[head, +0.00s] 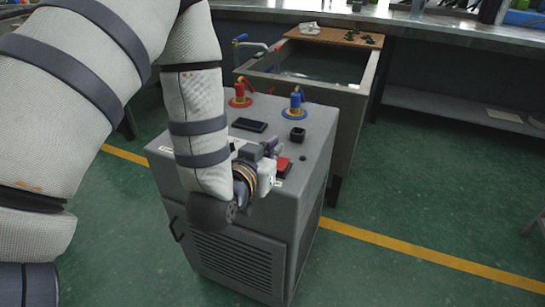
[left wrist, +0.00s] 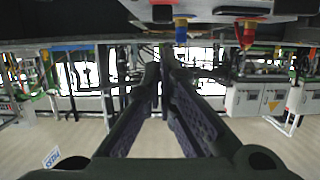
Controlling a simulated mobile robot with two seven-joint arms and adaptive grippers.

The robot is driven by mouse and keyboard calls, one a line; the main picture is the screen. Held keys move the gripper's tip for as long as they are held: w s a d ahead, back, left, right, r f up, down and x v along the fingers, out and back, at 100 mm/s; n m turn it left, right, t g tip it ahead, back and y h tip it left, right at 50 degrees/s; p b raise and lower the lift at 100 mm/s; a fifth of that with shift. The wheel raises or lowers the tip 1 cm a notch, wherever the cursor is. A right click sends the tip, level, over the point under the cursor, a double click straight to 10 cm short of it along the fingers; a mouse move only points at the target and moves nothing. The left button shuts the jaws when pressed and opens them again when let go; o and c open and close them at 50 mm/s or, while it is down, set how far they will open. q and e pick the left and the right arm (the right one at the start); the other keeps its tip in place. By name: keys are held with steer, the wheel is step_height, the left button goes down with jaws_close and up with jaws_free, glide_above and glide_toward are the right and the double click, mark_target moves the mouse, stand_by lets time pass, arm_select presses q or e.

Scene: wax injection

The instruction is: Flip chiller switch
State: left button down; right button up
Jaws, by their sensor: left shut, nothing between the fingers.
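The chiller is a grey box (head: 315,130) with a vented front, standing on the green floor in the middle of the head view. A red switch (head: 284,165) shows on its top near the front right edge. My left gripper (head: 270,147) is low over the chiller top, right beside the switch; its fingers are shut and empty. I cannot tell whether they touch the switch, which the gripper partly hides. In the left wrist view the closed fingers (left wrist: 164,60) meet at the centre, and the switch is not visible. My right gripper is not in view.
The chiller top also carries a red fitting (head: 239,92), a blue fitting (head: 297,102), a dark display (head: 249,125) and a small black block (head: 297,134). A water-filled tank (head: 362,100) stands behind. Open floor (head: 420,205) lies to the right.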

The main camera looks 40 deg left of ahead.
mark_target(281, 165)
arm_select(q)
steer(key=x, duration=0.4)
steer(key=shift+r, duration=0.2)
steer(key=f, duration=0.1)
steer(key=f+b, duration=0.1)
steer(key=shift+w+a+f, duration=0.1)
steer(key=shift+w+f, duration=0.25)
steer(key=shift+f, duration=0.65)
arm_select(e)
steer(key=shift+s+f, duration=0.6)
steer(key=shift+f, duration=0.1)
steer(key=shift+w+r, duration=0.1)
